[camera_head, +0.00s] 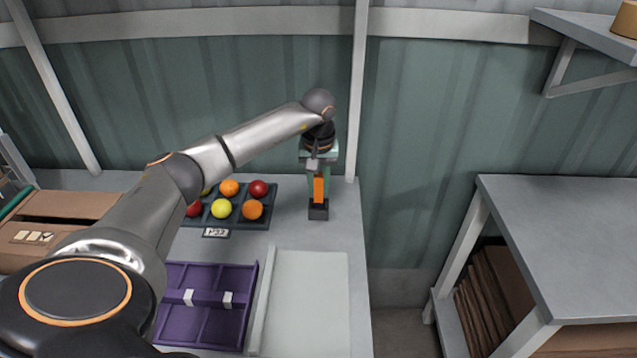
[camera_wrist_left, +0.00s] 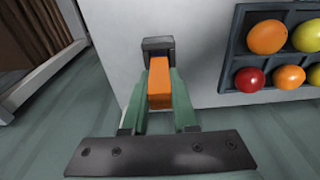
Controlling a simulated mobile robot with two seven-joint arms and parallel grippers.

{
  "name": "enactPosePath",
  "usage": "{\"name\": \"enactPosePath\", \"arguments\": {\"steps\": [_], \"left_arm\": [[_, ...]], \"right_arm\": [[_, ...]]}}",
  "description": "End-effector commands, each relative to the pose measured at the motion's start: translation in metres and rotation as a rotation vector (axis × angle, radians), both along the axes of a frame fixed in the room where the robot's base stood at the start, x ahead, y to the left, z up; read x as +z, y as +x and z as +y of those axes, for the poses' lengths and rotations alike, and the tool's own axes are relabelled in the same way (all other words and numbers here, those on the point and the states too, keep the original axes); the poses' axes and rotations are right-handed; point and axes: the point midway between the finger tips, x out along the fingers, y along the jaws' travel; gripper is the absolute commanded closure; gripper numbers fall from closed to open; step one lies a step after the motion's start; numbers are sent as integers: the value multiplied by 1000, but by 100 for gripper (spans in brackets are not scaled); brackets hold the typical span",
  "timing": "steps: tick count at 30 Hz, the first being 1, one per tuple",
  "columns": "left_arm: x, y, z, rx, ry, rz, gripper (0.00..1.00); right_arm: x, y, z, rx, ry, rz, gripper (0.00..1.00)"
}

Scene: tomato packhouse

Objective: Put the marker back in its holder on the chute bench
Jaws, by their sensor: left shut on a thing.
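The orange marker (camera_head: 319,190) stands upright between the fingers of my left gripper (camera_head: 319,176), near the back right of the chute bench (camera_head: 345,235). In the left wrist view, the green fingers of the left gripper (camera_wrist_left: 160,82) are shut on the marker (camera_wrist_left: 159,88). The small dark holder (camera_head: 318,211) is directly below the marker, and it also shows in the left wrist view (camera_wrist_left: 158,45). The marker's lower end meets the holder's top; I cannot tell how deep it sits. My right gripper is not in view.
A dark tray (camera_head: 241,224) of red, yellow and orange tomatoes lies left of the holder. A purple divided crate (camera_head: 208,338) and a pale tray (camera_head: 310,300) are nearer. A cardboard box (camera_head: 75,205) is at left. A grey table (camera_head: 570,230) stands across a gap at right.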

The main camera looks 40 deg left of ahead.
Motion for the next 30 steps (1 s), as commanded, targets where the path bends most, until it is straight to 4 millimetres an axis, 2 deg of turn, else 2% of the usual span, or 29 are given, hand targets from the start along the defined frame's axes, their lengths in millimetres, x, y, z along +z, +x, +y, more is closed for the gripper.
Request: {"name": "enactPosePath", "arguments": {"steps": [30], "left_arm": [[-21, 0, 0, 1, 0, 0, 100]], "right_arm": [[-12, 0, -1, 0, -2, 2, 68]]}}
